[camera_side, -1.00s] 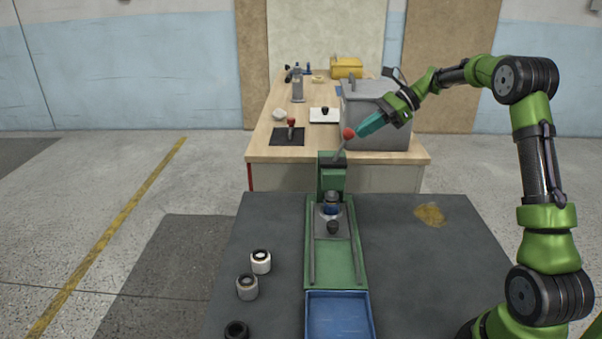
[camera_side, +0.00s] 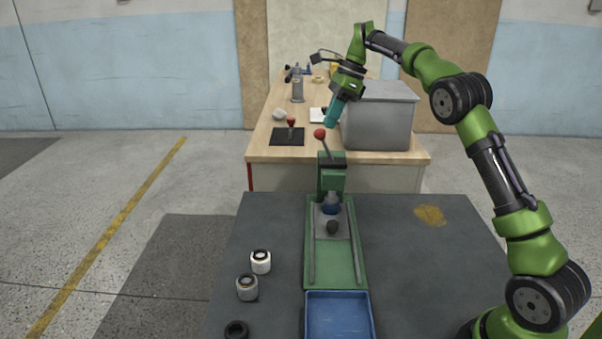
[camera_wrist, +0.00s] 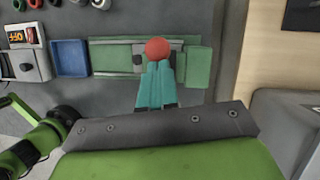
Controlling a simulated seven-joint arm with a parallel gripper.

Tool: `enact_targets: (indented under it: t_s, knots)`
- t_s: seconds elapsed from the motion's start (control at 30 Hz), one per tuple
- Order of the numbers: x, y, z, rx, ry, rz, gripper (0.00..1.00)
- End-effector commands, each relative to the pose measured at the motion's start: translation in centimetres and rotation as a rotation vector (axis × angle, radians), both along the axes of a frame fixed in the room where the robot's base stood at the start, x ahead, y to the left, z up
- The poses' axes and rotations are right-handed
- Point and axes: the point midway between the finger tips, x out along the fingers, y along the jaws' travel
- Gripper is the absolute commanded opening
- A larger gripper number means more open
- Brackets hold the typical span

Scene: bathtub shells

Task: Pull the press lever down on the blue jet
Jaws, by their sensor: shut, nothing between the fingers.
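The green press (camera_side: 331,178) stands at the far end of a green railed base on the dark table. Its lever, with a red ball knob (camera_side: 319,133), points up and leans left in the side view. The blue jet (camera_side: 331,208) sits under the press head, partly hidden. My gripper (camera_side: 331,124) has shut teal fingers pointing down, just above and right of the knob. In the wrist view the shut fingertips (camera_wrist: 157,66) lie right at the red knob (camera_wrist: 157,48). I cannot tell whether they touch it.
A blue tray (camera_side: 338,294) lies at the near end of the base. White-and-black cylinders (camera_side: 261,261) stand to its left. Behind is a wooden bench (camera_side: 262,152) with a grey bin (camera_side: 378,118). The table right of the press is mostly clear.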

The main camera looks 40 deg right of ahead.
Motion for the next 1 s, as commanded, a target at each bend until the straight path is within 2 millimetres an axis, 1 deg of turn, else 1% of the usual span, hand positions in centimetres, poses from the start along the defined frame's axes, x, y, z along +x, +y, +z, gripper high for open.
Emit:
enact_targets:
  t_s: [0.3, 0.8, 0.9, 1.0]
  knots:
    - [0.75, 0.76, -0.14, 0.002, 0.0, 0.0, 0.0]
    - [0.81, 0.82, -0.14, 0.002, 0.0, 0.0, 0.0]
    - [0.81, 0.73, 0.05, 0.002, -0.001, 0.0, 0.0]
    - [0.76, 0.46, 0.64, 0.001, -0.001, 0.001, 0.0]
